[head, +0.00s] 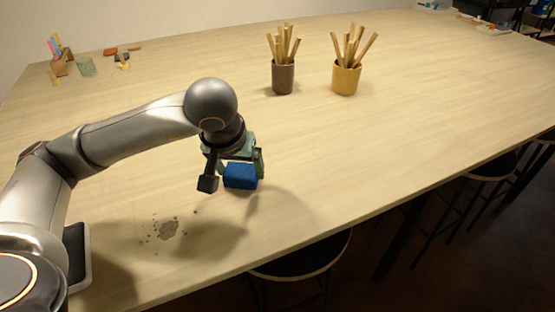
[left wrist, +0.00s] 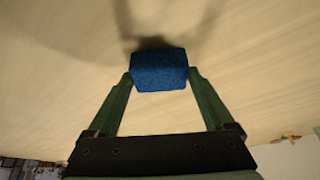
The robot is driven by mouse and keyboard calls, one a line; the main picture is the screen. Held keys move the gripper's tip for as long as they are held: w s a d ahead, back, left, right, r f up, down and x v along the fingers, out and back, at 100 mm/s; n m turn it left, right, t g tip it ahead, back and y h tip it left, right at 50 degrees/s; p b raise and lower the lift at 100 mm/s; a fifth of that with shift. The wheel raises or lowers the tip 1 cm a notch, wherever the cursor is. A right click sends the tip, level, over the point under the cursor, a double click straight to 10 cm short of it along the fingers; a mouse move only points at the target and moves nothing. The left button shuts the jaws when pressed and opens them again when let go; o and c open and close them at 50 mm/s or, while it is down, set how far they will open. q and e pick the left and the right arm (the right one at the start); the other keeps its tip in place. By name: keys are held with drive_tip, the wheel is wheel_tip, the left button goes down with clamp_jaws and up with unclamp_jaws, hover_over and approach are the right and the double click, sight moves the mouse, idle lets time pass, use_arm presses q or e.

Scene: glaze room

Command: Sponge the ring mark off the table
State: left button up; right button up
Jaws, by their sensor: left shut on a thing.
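My left gripper (head: 240,170) is shut on a blue sponge (head: 241,177). The sponge shows between the two green fingers in the left wrist view (left wrist: 159,70). Its shadow lies on the table beside it; I cannot tell whether it touches the surface. A dark blotchy mark (head: 167,229) with scattered specks lies on the pale wooden table (head: 400,130), to the left of and nearer than the sponge. It looks more like a spotty stain than a clean ring. My right gripper is not in view.
A brown pot (head: 283,78) and a yellow pot (head: 346,79) of wooden sticks stand further back. Stools (head: 301,262) stand along the near edge. The table's middle right is clear.

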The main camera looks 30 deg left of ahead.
use_arm(q)
wheel_tip(320, 180, up, 4)
drive_tip(key=shift+f+p, duration=0.25)
drive_tip(key=shift+p, duration=0.7)
wheel_tip(320, 180, up, 2)
drive_tip(key=shift+r+p, duration=0.1)
drive_tip(key=shift+p, duration=0.65)
drive_tip(key=shift+r, duration=0.35)
drive_tip(key=shift+r+p, duration=0.75)
drive_tip(key=shift+r, duration=0.05)
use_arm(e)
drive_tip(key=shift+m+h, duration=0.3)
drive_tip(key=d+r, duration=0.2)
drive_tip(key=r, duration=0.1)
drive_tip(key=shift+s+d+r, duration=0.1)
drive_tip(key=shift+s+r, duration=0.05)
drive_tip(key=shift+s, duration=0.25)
